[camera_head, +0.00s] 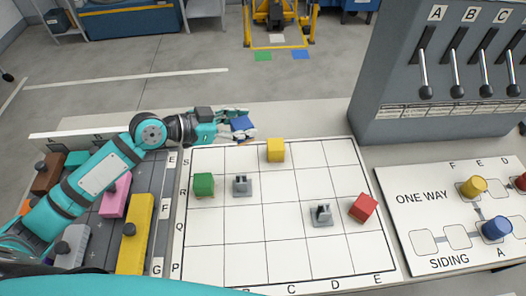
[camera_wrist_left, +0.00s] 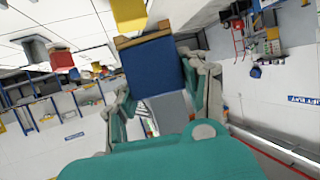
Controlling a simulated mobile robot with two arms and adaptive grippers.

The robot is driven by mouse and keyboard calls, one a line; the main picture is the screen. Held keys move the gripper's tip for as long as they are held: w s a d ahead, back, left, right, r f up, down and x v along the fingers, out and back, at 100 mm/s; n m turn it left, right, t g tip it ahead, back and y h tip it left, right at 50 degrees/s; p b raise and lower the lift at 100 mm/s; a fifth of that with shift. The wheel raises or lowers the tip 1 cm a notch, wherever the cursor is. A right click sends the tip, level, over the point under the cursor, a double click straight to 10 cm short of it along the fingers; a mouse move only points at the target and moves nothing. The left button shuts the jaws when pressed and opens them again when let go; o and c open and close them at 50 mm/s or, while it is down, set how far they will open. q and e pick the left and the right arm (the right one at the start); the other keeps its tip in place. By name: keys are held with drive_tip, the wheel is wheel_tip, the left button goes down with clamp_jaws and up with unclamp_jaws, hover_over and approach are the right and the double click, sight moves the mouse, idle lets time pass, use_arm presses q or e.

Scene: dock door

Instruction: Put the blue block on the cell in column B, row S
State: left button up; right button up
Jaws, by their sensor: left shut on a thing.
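My left gripper (camera_head: 240,130) is shut on the blue block (camera_head: 243,123). It holds the block in the air near the back edge of the white lettered grid board (camera_head: 260,225), behind column B, row S. In the left wrist view the blue block (camera_wrist_left: 154,75) sits between the two fingers (camera_wrist_left: 160,95). The cell in column B, row S (camera_head: 243,160) looks empty. The yellow block (camera_head: 276,150) stands in the neighbouring cell, column C, row S. My right gripper is not in view.
A green block (camera_head: 203,184) and a grey piece (camera_head: 242,185) stand in row R. Another grey piece (camera_head: 321,214) and a red block (camera_head: 363,207) stand further right. A grey lever cabinet (camera_head: 435,75) rises at the back right. A track board (camera_head: 460,220) lies right.

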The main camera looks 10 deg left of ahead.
use_arm(q)
drive_tip(key=f, duration=0.2)
drive_tip(key=a+f, duration=0.1)
drive_tip(key=f, duration=0.2)
drive_tip(key=shift+a+f, duration=0.25)
drive_tip(key=shift+f, duration=0.05)
drive_tip(key=f, duration=0.3)
drive_tip(key=shift+d+f, duration=0.1)
drive_tip(key=shift+d, duration=0.1)
drive_tip(key=shift+f, duration=0.25)
drive_tip(key=shift+f+b, duration=0.15)
drive_tip(key=shift+b, duration=0.15)
drive_tip(key=o, duration=1.2)
drive_tip(key=shift+c, duration=0.2)
drive_tip(key=shift+r+p, duration=0.3)
drive_tip(key=shift+p, duration=0.1)
drive_tip(key=b+v, duration=0.1)
drive_tip(key=v, duration=0.2)
drive_tip(key=b+v, duration=0.1)
drive_tip(key=v, duration=0.3)
drive_tip(key=b+v, duration=0.1)
drive_tip(key=v, duration=0.2)
drive_tip(key=shift+s+a+f, duration=0.2)
drive_tip(key=shift+s+a, duration=0.05)
drive_tip(key=shift+s, duration=0.05)
drive_tip(key=shift+s+a+r, duration=0.4)
drive_tip(key=shift+a+r, duration=0.05)
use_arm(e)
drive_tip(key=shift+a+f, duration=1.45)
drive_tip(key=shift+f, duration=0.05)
